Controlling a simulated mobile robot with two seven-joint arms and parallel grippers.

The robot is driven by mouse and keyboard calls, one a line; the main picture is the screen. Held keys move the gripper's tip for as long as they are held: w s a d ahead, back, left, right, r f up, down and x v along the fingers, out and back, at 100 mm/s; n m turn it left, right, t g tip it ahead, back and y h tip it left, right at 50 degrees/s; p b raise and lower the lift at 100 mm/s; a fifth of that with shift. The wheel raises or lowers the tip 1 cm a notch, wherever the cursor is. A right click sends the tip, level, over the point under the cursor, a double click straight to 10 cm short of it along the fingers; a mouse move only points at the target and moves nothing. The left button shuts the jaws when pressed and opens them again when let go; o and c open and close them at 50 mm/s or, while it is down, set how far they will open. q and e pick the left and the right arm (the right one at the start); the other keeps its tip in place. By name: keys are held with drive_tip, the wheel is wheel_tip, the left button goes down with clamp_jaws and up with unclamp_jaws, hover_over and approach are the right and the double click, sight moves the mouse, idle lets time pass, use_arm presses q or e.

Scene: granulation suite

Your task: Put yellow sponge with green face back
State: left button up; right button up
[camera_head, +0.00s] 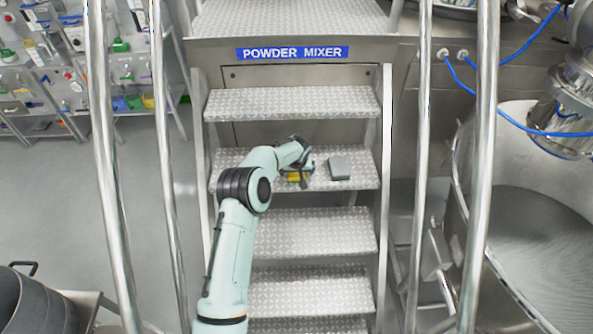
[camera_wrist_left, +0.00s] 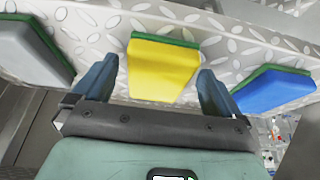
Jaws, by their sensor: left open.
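The yellow sponge with the green face (camera_wrist_left: 163,68) lies on a patterned metal stair tread, its green face along the far edge in the left wrist view. A small part of the sponge shows in the head view (camera_head: 293,178), below my left wrist. My left gripper (camera_head: 299,175) is open over that tread. In the left wrist view its fingers (camera_wrist_left: 157,78) stand one on each side of the yellow sponge, with a gap to each side visible. My right gripper is in neither view.
A grey sponge (camera_wrist_left: 30,52) with a green face lies to the left in the wrist view, and a blue sponge (camera_wrist_left: 273,90) to the right. The grey sponge (camera_head: 339,168) is right of my gripper in the head view. Metal handrails (camera_head: 422,150) flank the stairs.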

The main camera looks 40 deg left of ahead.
use_arm(q)
drive_tip(key=shift+r, duration=0.1)
drive_tip(key=shift+r, duration=0.25)
drive_tip(key=b+v, duration=0.2)
drive_tip(key=v, duration=1)
drive_tip(key=s+d+f+m+g+h, duration=0.1)
drive_tip(key=s+d+f+h, duration=0.1)
drive_tip(key=s+d+f, duration=0.35)
drive_tip(key=s+d+f+m+h, duration=0.1)
drive_tip(key=s+d+f, duration=0.1)
drive_tip(key=d+f, duration=0.6)
drive_tip(key=s+d+f+m+g+h, duration=0.1)
drive_tip(key=s+d+f+h, duration=0.2)
drive_tip(key=f, duration=0.7)
drive_tip(key=s+d+f, duration=0.2)
drive_tip(key=s+d, duration=0.2)
drive_tip(key=s, duration=0.5)
drive_tip(key=s+d+f+g, duration=0.1)
drive_tip(key=s+d+f, duration=0.2)
drive_tip(key=s+d, duration=0.2)
drive_tip(key=s+d+f+m+g, duration=0.1)
drive_tip(key=s+d+f, duration=0.2)
drive_tip(key=s, duration=0.9)
drive_tip(key=shift+s+d+h, duration=0.3)
drive_tip(key=shift+d+h, duration=0.1)
drive_tip(key=shift+d, duration=0.35)
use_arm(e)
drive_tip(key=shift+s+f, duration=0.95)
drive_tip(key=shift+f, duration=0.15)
